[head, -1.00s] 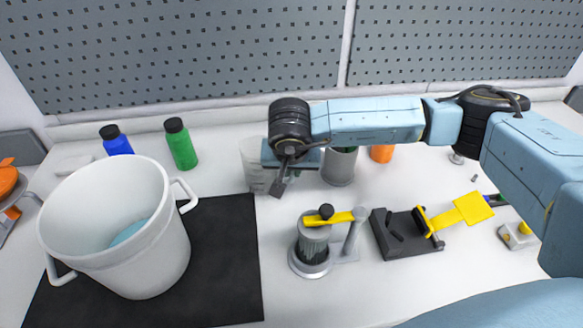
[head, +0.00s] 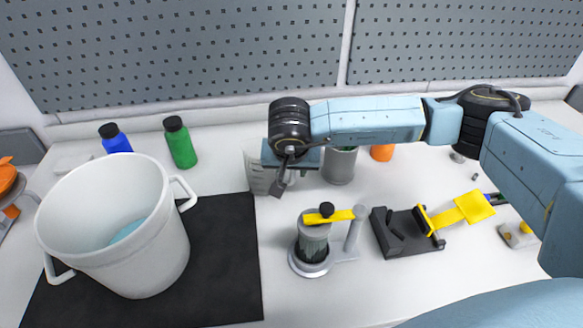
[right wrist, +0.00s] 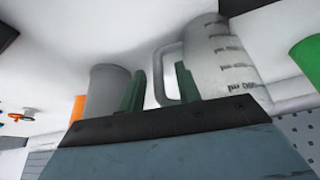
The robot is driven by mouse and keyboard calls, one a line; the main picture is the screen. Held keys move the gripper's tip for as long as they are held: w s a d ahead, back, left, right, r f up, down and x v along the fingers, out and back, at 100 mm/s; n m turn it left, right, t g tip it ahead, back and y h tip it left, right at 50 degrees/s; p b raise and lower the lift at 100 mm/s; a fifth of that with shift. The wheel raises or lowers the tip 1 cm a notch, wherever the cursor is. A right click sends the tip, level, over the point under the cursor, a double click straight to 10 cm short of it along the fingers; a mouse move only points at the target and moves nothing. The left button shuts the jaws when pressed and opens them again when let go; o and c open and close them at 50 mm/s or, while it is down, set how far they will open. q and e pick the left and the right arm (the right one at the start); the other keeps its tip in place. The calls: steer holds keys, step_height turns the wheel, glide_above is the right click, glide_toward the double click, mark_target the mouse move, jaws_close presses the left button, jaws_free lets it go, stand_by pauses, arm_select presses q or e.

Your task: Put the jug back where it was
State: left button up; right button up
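The jug (head: 256,171) is pale, with measuring marks, and stands at the back of the table, partly behind my right gripper (head: 282,182). In the right wrist view the jug (right wrist: 222,58) is on the right, with its handle (right wrist: 163,76) towards my fingers. My right gripper (right wrist: 160,88) has its two green fingers apart. The handle lies at or between them, with a gap beside the left finger; I cannot tell whether the right finger touches it. My left gripper is not in view.
A white pot (head: 115,230) with blue contents stands on a black mat (head: 225,265). A grey cylinder (head: 339,167) and an orange item (head: 381,153) are right of the gripper. Green (head: 180,143) and blue (head: 115,140) bottles stand back left. A stand with yellow lever (head: 313,245) is in front.

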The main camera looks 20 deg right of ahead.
steer(key=v, duration=1.2)
steer(key=shift+r, duration=0.2)
steer(key=shift+a, duration=0.1)
stand_by(0.8)
